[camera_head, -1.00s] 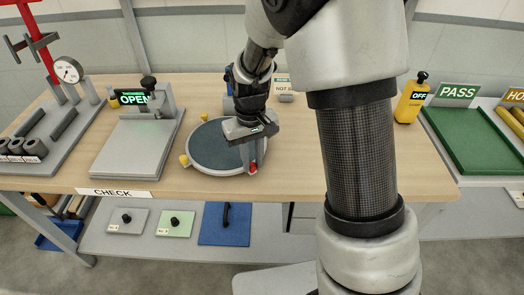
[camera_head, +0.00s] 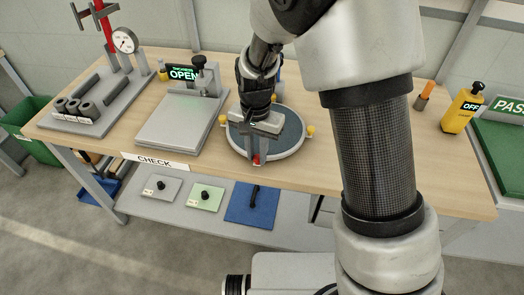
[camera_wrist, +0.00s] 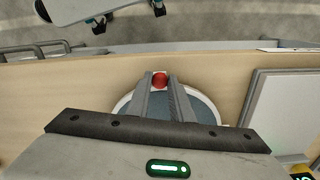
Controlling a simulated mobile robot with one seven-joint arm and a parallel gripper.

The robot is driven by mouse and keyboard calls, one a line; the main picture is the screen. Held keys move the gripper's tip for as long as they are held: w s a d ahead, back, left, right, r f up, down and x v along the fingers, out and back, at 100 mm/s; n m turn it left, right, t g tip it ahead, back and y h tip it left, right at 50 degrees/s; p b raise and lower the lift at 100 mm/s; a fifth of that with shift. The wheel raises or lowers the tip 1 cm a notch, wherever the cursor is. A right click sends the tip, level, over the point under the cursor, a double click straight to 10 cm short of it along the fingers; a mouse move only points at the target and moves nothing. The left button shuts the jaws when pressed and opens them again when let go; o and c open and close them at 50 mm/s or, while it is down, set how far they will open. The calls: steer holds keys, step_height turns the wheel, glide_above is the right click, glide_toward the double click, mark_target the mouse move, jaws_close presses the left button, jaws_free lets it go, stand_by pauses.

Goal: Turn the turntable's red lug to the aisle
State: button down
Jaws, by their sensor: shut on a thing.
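The turntable (camera_head: 292,140) is a round disc with a dark blue-grey top and a pale rim, near the table's front edge. Its red lug (camera_head: 257,160) is at the front of the rim, slightly left of centre, towards the front edge. Yellow knobs stand at the rim's right (camera_head: 310,130) and left (camera_head: 222,120). My gripper (camera_head: 257,153) reaches down over the disc and is shut on the red lug. In the wrist view the red lug (camera_wrist: 159,79) sits between the fingertips; the disc (camera_wrist: 205,108) is partly hidden by the gripper.
A grey plate fixture (camera_head: 180,125) with an OPEN sign stands left of the turntable. A gauge stand (camera_head: 124,42) is farther left. A lower shelf (camera_head: 290,215) holds several plates.

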steer(key=shift+w+a, duration=0.1)
stand_by(0.3)
steer(key=c, duration=1.6)
jaws_free()
steer(key=shift+o, duration=0.2)
steer(key=shift+r, duration=0.15)
step_height(320, 180, up, 17)
steer(key=p, duration=0.1)
steer(key=shift+p, duration=0.4)
steer(key=shift+r, duration=0.1)
